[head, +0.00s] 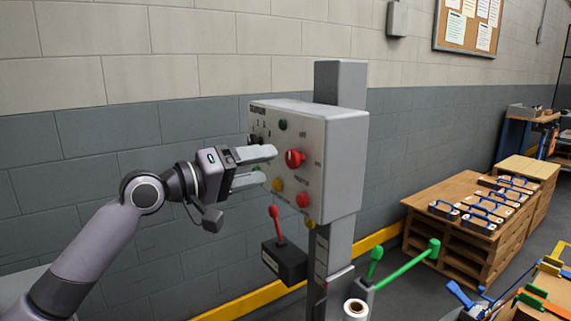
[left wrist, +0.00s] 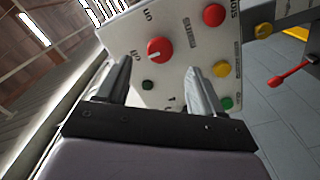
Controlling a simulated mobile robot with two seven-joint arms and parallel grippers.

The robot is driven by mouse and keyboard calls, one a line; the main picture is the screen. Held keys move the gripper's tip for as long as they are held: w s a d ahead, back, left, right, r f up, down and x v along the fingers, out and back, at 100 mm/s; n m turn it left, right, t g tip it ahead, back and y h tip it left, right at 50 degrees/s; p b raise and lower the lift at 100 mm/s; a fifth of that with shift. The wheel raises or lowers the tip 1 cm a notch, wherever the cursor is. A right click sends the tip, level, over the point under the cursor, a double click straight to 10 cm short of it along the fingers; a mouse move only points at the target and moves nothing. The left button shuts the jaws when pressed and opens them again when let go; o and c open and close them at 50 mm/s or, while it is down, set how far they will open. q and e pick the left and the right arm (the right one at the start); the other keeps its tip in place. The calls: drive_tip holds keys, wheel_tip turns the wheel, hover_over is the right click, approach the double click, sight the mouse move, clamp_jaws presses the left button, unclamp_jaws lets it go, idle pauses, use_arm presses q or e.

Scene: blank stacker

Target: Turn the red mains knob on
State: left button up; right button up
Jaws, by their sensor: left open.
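The red mains knob (head: 294,158) is on the front of a grey control box (head: 342,165) on a post. In the left wrist view the round red knob (left wrist: 160,50) carries a pale pointer mark and lies just beyond the fingertips, roughly in line with the gap between them. My left gripper (head: 264,165) is open and empty, left of the knob and close to the panel, pointing at it. The fingers (left wrist: 158,75) appear apart from the knob. My right gripper is not in view.
A red button (head: 303,200) and yellow button (head: 277,186) sit below the knob; a green one (head: 283,125) sits above. A red lever (head: 276,222) and green lever (head: 375,258) stand lower. Wooden pallets (head: 445,240) with blue-handled blocks are at right.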

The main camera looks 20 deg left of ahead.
sight(290, 160)
use_arm(q)
drive_tip(key=p+x, duration=0.1)
drive_tip(key=x, duration=0.5)
drive_tip(key=shift+w+d, duration=0.15)
drive_tip(key=shift+w, duration=0.1)
drive_tip(key=c, duration=1.1)
